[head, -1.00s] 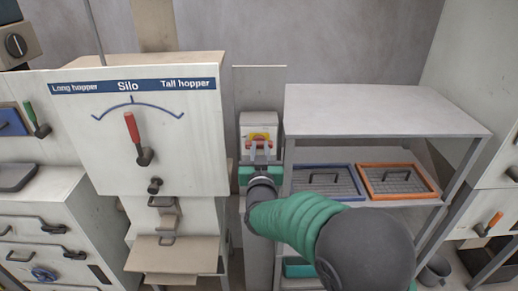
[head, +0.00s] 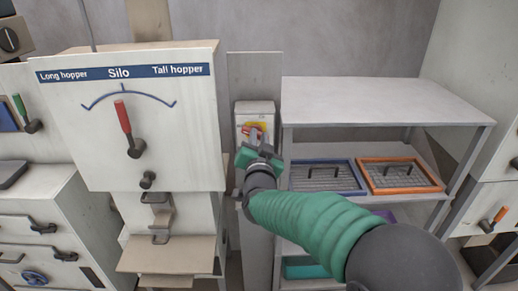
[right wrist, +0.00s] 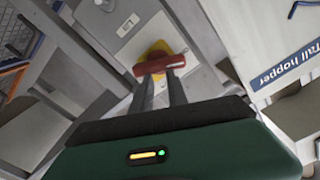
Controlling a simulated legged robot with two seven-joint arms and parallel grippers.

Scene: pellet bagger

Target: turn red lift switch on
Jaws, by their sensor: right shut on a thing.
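The red lift switch (right wrist: 160,63) is a red handle on a yellow round base, mounted on a pale grey switch box (head: 254,108). My right gripper (head: 254,138) is at the box, with its fingers reaching to the red handle. In the right wrist view the two fingers (right wrist: 160,76) are shut on the red handle, which lies across their tips. In the head view the gripper body partly hides the lower part of the box. My left gripper is in neither view.
The Silo panel (head: 130,120) with its red-handled lever stands close to the left of the switch. A grey shelf table (head: 385,100) stands to the right, with a blue-framed tray (head: 291,178) and an orange-framed tray (head: 440,184) on its lower shelf.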

